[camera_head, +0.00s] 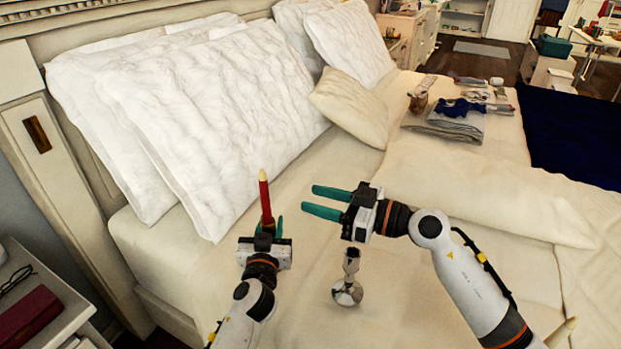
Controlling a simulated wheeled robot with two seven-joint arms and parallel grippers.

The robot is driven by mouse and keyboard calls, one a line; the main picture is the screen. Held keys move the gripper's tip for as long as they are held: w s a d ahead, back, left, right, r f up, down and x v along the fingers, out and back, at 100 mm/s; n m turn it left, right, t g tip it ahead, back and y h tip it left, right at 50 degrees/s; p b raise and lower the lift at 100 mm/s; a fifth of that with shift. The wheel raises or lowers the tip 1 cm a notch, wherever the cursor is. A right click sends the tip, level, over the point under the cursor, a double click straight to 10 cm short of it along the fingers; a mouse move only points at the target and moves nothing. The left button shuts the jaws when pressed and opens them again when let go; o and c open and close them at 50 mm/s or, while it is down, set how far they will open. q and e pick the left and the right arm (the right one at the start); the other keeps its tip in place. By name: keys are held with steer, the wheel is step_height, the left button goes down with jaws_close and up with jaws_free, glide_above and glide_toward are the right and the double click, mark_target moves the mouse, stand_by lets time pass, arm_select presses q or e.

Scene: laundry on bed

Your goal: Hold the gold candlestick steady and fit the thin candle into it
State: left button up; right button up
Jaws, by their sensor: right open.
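My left gripper (267,228) is low over the bed at centre left, with its teal fingers on either side of a thin red candle (265,198). The candle stands nearly upright with its pale yellow tip up; its lower end is hidden by the gripper. The candlestick (348,285) stands on the bed right of my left gripper and looks silvery rather than gold, with a round foot and narrow stem. My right gripper (324,201) is open and empty, its fingers pointing left, above and beyond the candlestick. Nothing touches the candlestick.
Large white pillows (215,110) lean on the headboard behind the grippers. A small cream pillow (350,107) and folded grey cloth (450,124) lie farther back. A nightstand (65,300) stands at lower left. The sheet around the candlestick is clear.

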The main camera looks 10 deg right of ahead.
arm_select(q)
steer(key=o, duration=0.4)
steer(key=shift+o, duration=0.2)
